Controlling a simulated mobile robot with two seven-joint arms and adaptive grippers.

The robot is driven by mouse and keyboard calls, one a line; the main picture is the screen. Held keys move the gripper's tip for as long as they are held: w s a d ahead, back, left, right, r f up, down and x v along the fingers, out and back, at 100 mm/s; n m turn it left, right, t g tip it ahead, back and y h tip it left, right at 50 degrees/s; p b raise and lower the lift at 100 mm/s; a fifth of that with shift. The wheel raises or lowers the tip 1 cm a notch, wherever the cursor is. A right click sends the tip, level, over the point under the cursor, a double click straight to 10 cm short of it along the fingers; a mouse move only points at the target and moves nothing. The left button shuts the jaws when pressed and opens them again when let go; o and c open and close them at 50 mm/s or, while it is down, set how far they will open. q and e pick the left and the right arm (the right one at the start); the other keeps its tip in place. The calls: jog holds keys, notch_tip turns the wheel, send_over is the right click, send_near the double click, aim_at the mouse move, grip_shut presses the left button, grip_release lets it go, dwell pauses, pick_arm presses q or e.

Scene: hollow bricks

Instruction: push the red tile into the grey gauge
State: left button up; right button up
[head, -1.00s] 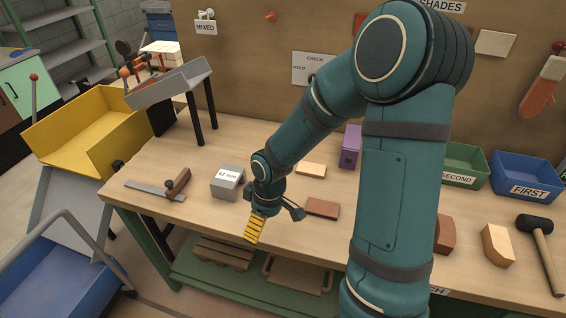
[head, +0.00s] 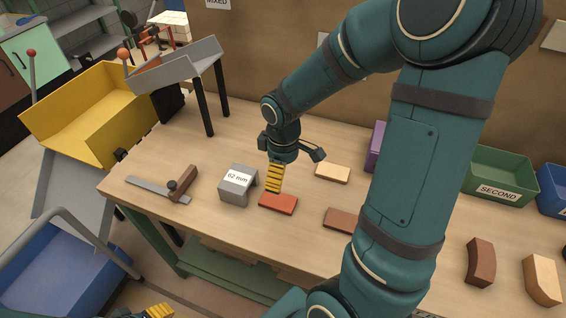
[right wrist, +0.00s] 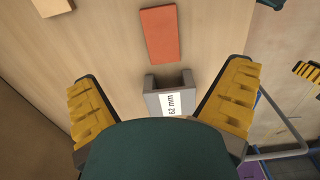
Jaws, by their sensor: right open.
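The red tile (head: 278,204) lies flat on the bench, just right of the grey gauge (head: 236,189) in the head view. The gauge is a block with a "62 mm" label and a slot. In the right wrist view, the tile (right wrist: 159,36) lies in front of the slot's mouth, apart from the gauge (right wrist: 153,103). My right gripper (head: 292,178) is open and empty above the tile's far side; its striped finger covers part of the bench behind the tile. Its fingers (right wrist: 163,80) spread to either side of the gauge in the wrist view. My left gripper (head: 158,312) barely shows at the bottom edge.
A square-like tool (head: 160,190) lies left of the gauge. A cream tile (head: 332,173) and a brown tile (head: 341,220) lie to the right. A purple block (head: 375,147) and a green bin (head: 498,178) stand farther right. Bench in front of the tile is clear.

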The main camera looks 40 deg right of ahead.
aim_at(264, 196)
notch_tip(264, 196, down, 13)
jog(key=b, duration=0.3)
jog(key=shift+b, duration=0.3)
jog(key=c, duration=1.4)
jog(key=shift+a+f, duration=0.1)
jog(key=shift+f, duration=0.05)
jog(key=shift+w+a, duration=0.2)
jog(key=shift+w, duration=0.1)
jog(key=shift+w+a, duration=0.3)
jog(key=shift+w, duration=0.35)
jog(key=shift+w+a+f+b, duration=0.1)
jog(key=shift+w+a, duration=0.2)
jog(key=shift+w, duration=0.25)
jog(key=shift+w+a+r+b, duration=0.15)
jog(key=shift+w+a, duration=0.1)
jog(key=shift+w, duration=0.25)
jog(key=shift+w+a+f+b, duration=0.15)
jog(key=shift+w+a, duration=0.15)
jog(key=shift+w, duration=0.25)
dwell(0.3)
